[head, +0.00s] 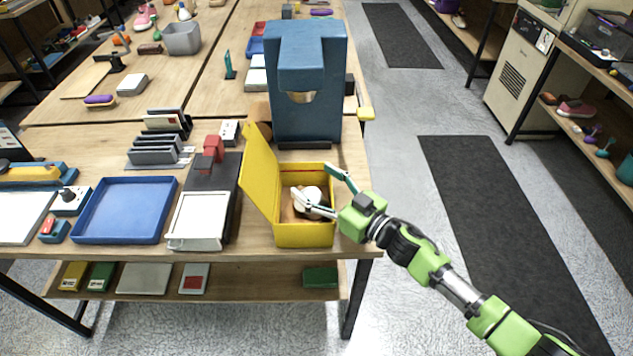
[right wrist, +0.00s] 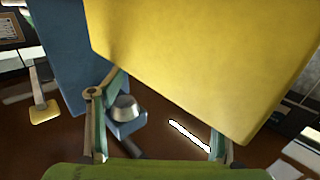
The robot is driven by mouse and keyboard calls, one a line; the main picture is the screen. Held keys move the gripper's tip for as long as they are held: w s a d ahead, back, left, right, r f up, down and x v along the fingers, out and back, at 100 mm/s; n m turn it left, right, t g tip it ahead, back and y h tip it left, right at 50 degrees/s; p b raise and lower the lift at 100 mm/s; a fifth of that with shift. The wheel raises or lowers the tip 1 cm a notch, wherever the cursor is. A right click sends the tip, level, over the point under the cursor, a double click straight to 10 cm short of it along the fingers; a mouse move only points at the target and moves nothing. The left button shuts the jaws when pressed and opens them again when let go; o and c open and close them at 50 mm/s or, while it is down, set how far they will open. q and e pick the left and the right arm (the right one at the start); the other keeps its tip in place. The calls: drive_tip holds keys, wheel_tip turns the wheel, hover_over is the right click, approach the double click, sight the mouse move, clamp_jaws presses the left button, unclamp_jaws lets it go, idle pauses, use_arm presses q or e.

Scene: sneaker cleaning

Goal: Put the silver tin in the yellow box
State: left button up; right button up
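The yellow box (head: 305,237) stands at the table's front right corner, its lid (head: 262,175) open toward the left. My right gripper (head: 316,188) reaches over the box from the right with its fingers spread. A pale round item (head: 312,193) and a brown item lie at the box's inside, close to the fingers; I cannot tell whether the pale one is the silver tin. In the right wrist view, a silver round piece (right wrist: 124,108) on a blue-grey base shows near one finger, and a large yellow surface (right wrist: 190,60) fills the top. Nothing is clearly gripped. My left gripper is not seen.
A tall blue machine (head: 306,60) stands right behind the box. To its left are a white tray (head: 198,218), a blue tray (head: 125,210) and a grey rack (head: 157,150). A shelf below the table holds flat boxes.

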drive_tip(key=shift+r, duration=0.3)
drive_tip(key=shift+r+p, duration=0.5)
drive_tip(key=shift+p, duration=0.05)
drive_tip(key=b+v, duration=0.2)
drive_tip(key=v, duration=1)
drive_tip(key=shift+b, duration=0.3)
